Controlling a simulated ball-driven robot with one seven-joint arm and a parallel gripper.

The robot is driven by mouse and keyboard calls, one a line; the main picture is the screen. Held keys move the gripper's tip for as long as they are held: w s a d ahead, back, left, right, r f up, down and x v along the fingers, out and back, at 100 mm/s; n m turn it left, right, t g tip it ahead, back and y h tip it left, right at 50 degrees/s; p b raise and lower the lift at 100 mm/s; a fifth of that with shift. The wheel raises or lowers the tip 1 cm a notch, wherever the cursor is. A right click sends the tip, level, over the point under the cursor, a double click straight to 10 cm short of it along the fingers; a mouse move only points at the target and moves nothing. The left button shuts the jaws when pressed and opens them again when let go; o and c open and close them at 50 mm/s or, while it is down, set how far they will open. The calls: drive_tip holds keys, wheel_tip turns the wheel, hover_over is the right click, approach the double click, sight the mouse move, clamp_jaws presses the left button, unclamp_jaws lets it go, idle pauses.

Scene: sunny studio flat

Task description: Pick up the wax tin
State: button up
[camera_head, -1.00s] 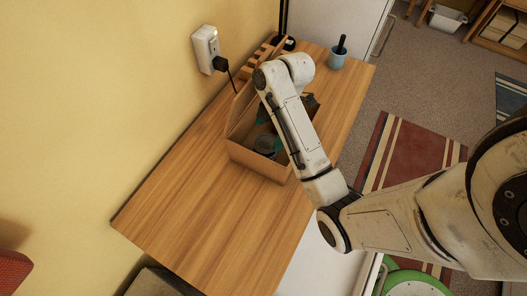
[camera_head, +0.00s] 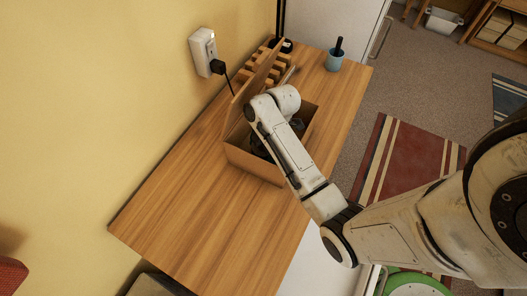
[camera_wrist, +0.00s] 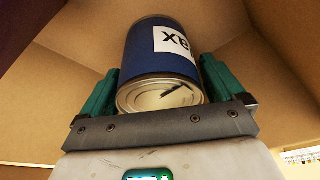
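The wax tin (camera_wrist: 150,50) is a dark blue can with a white label showing part of "wax" and a metal end facing the wrist camera. It is inside an open cardboard box (camera_head: 251,164) on the wooden desk. My gripper (camera_wrist: 161,65) reaches down into the box, with one green finger on each side of the tin. The fingers stand wide apart, close to the tin's sides; firm contact is not clear. In the head view my arm hides the tin and most of the gripper.
Cardboard walls and a raised flap (camera_head: 257,80) surround my gripper. A wooden slotted rack (camera_head: 268,62) stands behind the box by the wall. A blue cup (camera_head: 334,62) stands at the desk's far end. The near part of the desk (camera_head: 205,210) is clear.

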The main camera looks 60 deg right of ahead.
drive_tip(key=c, duration=1.2)
drive_tip(key=shift+c, duration=0.2)
drive_tip(key=shift+w+r, duration=0.1)
drive_tip(key=shift+r, duration=0.15)
